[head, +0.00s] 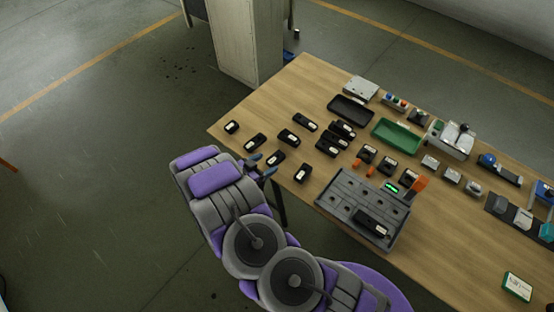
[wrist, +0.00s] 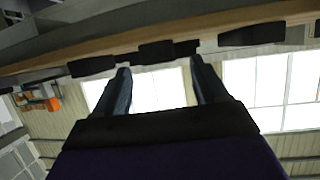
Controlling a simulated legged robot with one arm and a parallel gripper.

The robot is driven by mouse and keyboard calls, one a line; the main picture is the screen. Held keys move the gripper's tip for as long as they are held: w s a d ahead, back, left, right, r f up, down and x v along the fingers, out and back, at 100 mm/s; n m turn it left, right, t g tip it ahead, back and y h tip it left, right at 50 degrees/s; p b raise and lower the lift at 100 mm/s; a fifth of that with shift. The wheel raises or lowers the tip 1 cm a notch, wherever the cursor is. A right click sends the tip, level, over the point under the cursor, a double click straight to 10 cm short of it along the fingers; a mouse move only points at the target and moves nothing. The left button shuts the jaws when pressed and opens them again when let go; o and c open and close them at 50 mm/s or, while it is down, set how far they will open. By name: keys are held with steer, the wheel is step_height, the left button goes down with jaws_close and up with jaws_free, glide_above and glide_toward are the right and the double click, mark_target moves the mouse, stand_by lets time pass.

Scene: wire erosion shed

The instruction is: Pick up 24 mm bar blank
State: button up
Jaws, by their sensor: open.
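Several black blocks with white labels lie spread on the near left part of the wooden table in the head view. They include one at the left corner (head: 232,127), one near my gripper (head: 276,158) and one farther right (head: 302,173). The labels are too small to read, so I cannot tell which is the 24 mm bar blank. My gripper (head: 265,163) is open and empty at the table's near left edge. In the wrist view its two fingers (wrist: 160,70) are spread apart, with a dark block (wrist: 155,51) beyond the gap.
The wooden table (head: 240,112) also holds a grey slotted tray (head: 340,195), a black tray (head: 351,110), a green tray (head: 397,136) and small devices at the right. A pale cabinet (head: 245,45) stands behind the table. The floor at left is mostly clear.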

mark_target(274, 158)
steer(key=b+x, duration=0.1)
steer(key=x, duration=0.2)
steer(key=shift+w+d+f, duration=0.1)
steer(key=shift+w+f, duration=0.05)
steer(key=shift+w, duration=0.3)
steer(key=shift+w+d, duration=0.15)
steer(key=shift+d, duration=0.6)
steer(key=shift+a, duration=0.6)
steer(key=c, duration=0.6)
steer(key=shift+d, duration=0.4)
steer(key=c, duration=0.6)
jaws_close()
steer(key=shift+a, duration=0.1)
